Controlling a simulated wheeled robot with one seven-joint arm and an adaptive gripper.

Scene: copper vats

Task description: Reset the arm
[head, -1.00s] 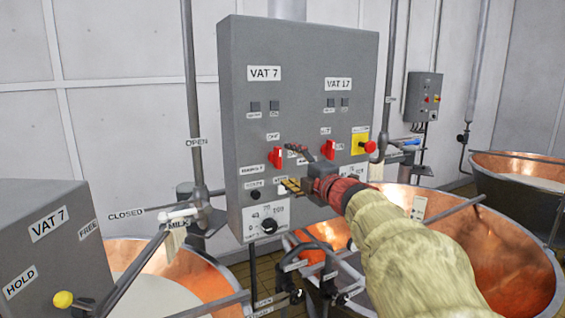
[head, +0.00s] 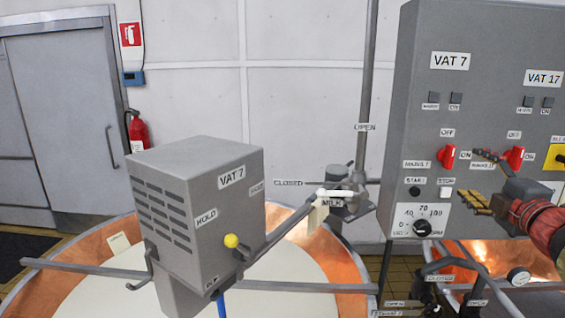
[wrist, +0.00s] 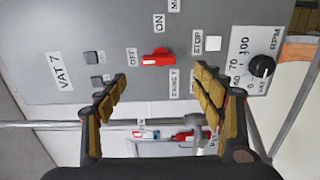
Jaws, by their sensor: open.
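My gripper (head: 477,179) is at the right of the head view, in front of the grey control panel (head: 410,90). Its two fingers with tan pads are spread apart and hold nothing. The red sleeve of my arm (head: 548,232) is cut off by the right edge. In the wrist view my gripper (wrist: 160,78) is open, and the red VAT 7 switch (wrist: 158,57) shows ahead of the gap between the fingertips. The same VAT 7 switch (head: 448,157) is left of my gripper in the head view. I cannot tell whether a fingertip touches the panel.
A grey VAT 7 motor box (head: 185,185) with a yellow knob (head: 231,241) stands over a copper vat (head: 50,283) of pale liquid. A vertical pipe (head: 367,90) and milk valve (head: 335,200) are between box and panel. A door (head: 65,110) and fire extinguisher (head: 138,132) are at the back left.

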